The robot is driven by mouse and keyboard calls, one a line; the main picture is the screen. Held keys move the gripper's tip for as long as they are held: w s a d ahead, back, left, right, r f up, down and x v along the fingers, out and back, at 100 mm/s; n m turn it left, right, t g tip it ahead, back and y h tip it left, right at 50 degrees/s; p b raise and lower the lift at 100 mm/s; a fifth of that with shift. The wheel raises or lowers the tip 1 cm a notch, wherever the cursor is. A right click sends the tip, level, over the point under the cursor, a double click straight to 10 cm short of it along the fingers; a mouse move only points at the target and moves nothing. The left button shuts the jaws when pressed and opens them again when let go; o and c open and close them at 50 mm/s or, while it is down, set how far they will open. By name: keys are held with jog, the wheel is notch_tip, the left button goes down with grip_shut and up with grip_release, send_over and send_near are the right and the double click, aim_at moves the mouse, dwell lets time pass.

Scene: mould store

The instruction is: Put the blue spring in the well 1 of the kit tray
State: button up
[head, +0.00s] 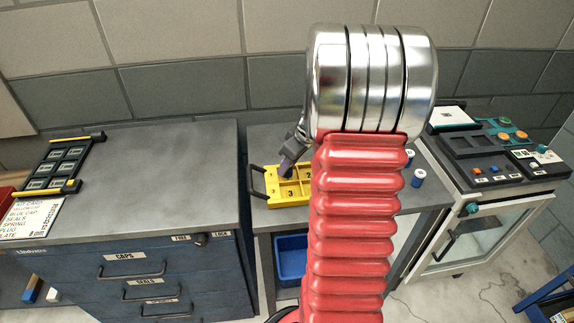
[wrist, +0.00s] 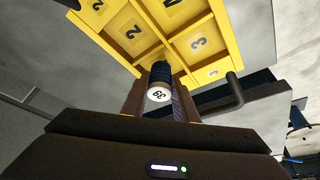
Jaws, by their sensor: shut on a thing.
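The yellow kit tray (head: 283,201) lies on the middle table, partly hidden by my arm; it has numbered wells. In the wrist view, the tray (wrist: 188,60) fills the top, and the wells seen there look empty. My gripper (wrist: 160,100) is shut on a dark blue ribbed cylinder with a white round marked end, which looks like the blue spring (wrist: 161,72). The spring's far end overlaps the tray's near edge in that view; I cannot tell its height above it. In the head view, my gripper (head: 289,163) is over the tray's left part.
A grey-topped drawer cabinet (head: 165,170) stands left, with a black rack (head: 65,165) and list card on it. Small blue-and-white cylinders (head: 418,178) stand right of my arm. A dark panel station (head: 490,150) is further right. A blue bin (head: 290,258) sits below the table.

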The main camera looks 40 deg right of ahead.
jog(key=o, duration=1.1)
jog(key=c, duration=0.3)
jog(key=shift+r, duration=0.85)
jog(key=shift+s+r, duration=0.1)
jog(key=shift+r, duration=2.8)
jog(key=shift+m, duration=0.3)
